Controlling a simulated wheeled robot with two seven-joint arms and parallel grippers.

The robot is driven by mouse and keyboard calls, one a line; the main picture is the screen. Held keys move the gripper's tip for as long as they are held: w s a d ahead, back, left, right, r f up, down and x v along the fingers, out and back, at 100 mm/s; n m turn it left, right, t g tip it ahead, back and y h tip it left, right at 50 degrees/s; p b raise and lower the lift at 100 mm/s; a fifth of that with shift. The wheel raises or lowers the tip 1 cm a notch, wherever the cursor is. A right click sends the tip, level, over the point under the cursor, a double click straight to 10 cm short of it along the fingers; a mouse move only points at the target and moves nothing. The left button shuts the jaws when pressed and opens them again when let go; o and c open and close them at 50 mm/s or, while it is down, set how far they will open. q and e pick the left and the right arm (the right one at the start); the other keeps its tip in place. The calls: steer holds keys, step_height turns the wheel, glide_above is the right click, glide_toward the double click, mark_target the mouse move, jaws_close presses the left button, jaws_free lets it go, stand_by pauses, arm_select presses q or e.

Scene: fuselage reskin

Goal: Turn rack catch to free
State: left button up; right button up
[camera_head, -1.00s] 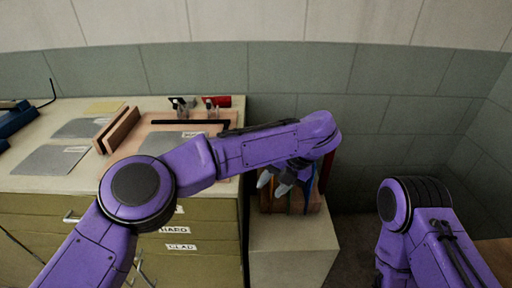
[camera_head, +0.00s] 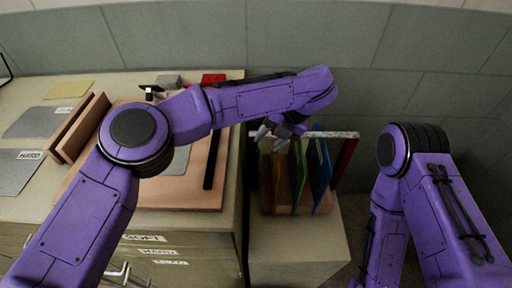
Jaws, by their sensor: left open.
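The rack (camera_head: 345,136) stands on a low pale cabinet right of the workbench. It has a light bar across its top and holds upright panels in brown, green, blue and dark red. My left gripper (camera_head: 268,138) is open and empty, pointing down at the left part of the rack's top bar. I cannot tell whether it touches the rack. The catch cannot be made out; my gripper and forearm cover part of that area. My right arm (camera_head: 400,200) stands at the right; its gripper is out of view.
The workbench (camera_head: 228,215) at left holds grey sheets (camera_head: 38,122), brown wooden blocks (camera_head: 82,128), a pinkish board (camera_head: 180,198) and a red item (camera_head: 212,79). Labelled drawers are below. A tiled wall (camera_head: 320,35) closes the back. The low cabinet's front top (camera_head: 295,245) is clear.

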mark_target(255, 154)
arm_select(q)
steer(key=x, duration=0.7)
steer(key=shift+w+p, duration=0.1)
steer(key=shift+p, duration=0.2)
steer(key=shift+a+f, duration=0.25)
steer(key=shift+f, duration=0.2)
steer(key=c, duration=0.8)
steer(key=shift+o, duration=0.2)
steer(key=shift+a+f+h+b, duration=0.1)
steer(key=shift+h+b, duration=0.25)
steer(key=shift+h, duration=0.45)
steer(key=o, duration=0.8)
steer(key=shift+c, duration=0.2)
